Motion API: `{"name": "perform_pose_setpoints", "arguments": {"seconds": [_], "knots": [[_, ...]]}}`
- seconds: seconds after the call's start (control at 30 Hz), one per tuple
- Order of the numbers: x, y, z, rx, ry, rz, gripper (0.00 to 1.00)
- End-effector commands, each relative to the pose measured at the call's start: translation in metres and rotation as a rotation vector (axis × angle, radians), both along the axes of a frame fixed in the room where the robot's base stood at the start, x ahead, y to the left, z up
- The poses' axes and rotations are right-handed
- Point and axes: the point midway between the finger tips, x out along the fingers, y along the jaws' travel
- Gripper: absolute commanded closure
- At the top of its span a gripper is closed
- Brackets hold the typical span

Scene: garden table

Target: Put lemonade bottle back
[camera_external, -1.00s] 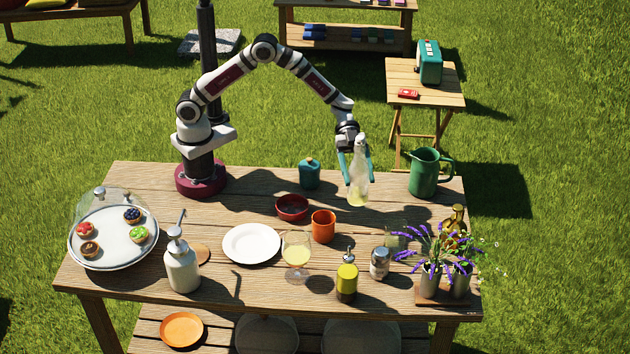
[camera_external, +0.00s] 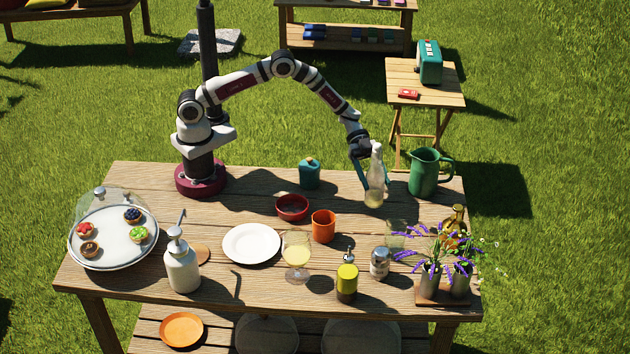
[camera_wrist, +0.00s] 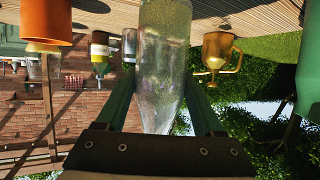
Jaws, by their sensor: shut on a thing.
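The lemonade bottle (camera_external: 376,178) is clear glass with pale liquid low inside. My gripper (camera_external: 364,172) is shut on it at the right back of the table, just left of the green pitcher (camera_external: 424,172). The bottle is close to upright with a slight tilt; I cannot tell for sure whether its base is clear of the table. In the wrist view the bottle (camera_wrist: 162,60) appears upside down between my two teal fingers, its narrow neck toward the gripper.
Wooden table (camera_external: 225,291). An orange cup (camera_external: 323,226), red bowl (camera_external: 292,207) and teal canister (camera_external: 309,174) stand left of the bottle. A lemonade glass (camera_external: 297,252), oil bottle (camera_external: 347,278), shaker (camera_external: 380,263), golden jug (camera_external: 455,225) and lavender pots (camera_external: 431,281) stand nearer the front.

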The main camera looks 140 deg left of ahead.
Motion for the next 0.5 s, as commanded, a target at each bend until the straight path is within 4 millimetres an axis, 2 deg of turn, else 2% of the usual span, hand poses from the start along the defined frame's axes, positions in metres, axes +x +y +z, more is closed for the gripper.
{"name": "perform_pose_setpoints", "arguments": {"seconds": [0.1, 0.17, 0.5], "knots": [[0.000, 0.000, -0.023, -0.003, 0.001, -0.001, 1.00], [0.000, 0.000, -0.030, -0.003, 0.001, 0.000, 1.00], [0.000, -0.001, -0.034, -0.001, 0.000, -0.001, 1.00]]}}
